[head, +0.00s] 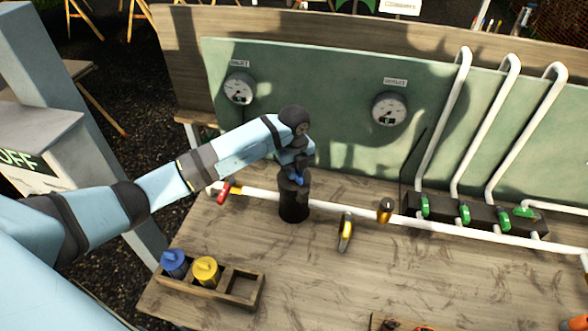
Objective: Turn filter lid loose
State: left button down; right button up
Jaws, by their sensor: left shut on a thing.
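The black filter housing (293,211) stands upright on the bench, in line with the white pipe. My left arm reaches in from the left and my left gripper (297,178) points down at the top of the housing. It is shut on the filter lid there. The gripper and wrist hide most of the lid, so I cannot tell how far it is turned. My right gripper is not in view.
A wooden tray (208,295) at front left holds a blue canister (174,263) and a yellow canister (206,271); its right compartment looks empty. A red-handled valve (223,192), a yellow lever (346,232) and a brass fitting (384,210) sit along the pipe (440,226). Gauges hang behind.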

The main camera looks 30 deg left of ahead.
pick_arm(q)
jog(key=shift+r+n+p, duration=0.15)
jog(key=shift+n+p, duration=0.45)
jog(key=shift+n, duration=0.3)
jog(key=n+p, duration=0.1)
jog(key=n, duration=0.1)
jog(key=shift+n, duration=0.4)
jog(key=n, duration=0.3)
jog(key=shift+n, duration=0.4)
jog(key=c, duration=1.1)
grip_release()
jog(key=shift+o, duration=0.2)
